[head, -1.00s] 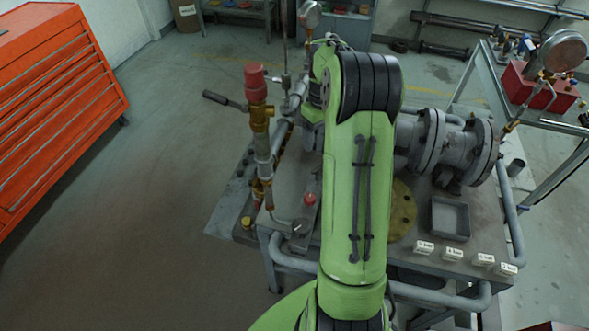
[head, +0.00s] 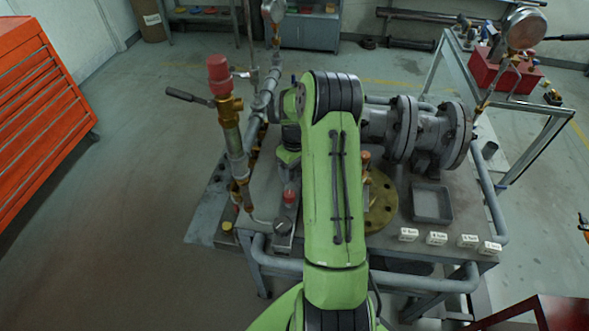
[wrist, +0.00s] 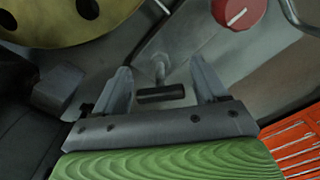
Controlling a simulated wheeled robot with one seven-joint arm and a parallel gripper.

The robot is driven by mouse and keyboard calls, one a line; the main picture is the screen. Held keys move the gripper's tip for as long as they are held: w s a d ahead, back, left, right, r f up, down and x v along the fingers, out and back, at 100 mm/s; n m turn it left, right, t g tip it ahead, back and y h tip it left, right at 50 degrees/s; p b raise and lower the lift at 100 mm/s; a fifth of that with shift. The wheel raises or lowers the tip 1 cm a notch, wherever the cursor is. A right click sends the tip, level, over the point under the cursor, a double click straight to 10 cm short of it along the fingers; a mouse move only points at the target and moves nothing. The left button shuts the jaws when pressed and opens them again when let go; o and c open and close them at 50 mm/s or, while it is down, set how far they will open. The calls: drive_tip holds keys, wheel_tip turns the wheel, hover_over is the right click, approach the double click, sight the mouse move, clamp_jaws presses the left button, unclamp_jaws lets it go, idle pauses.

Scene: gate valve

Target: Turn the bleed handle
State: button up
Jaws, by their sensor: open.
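In the wrist view a small T-shaped handle (wrist: 160,94), with a metal stem and a dark crossbar, appears to be the bleed handle. It stands out from a grey metal surface. My gripper (wrist: 160,72) is open, with one finger on each side of the handle. A gap shows between the crossbar and each finger; how far the handle reaches in depth is unclear. In the head view my arm covers this area, and I cannot make out the handle or the fingers clearly.
A red knob (wrist: 239,9) is close to the right finger, and a brass flange (wrist: 75,22) is at the upper left. In the head view a red-capped valve (head: 219,76) with a dark lever stands left of my arm. Grey flanged pipework (head: 405,130) stands right.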

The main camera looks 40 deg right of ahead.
drive_tip(key=c, duration=1.1)
drive_tip(key=shift+o, duration=0.2)
drive_tip(key=shift+m, duration=0.3)
drive_tip(key=m, duration=0.4)
drive_tip(key=shift+m, duration=0.3)
drive_tip(key=m, duration=0.5)
drive_tip(key=shift+b, duration=0.3)
drive_tip(key=o, duration=1.1)
drive_tip(key=shift+c, duration=0.2)
drive_tip(key=shift+r, duration=0.1)
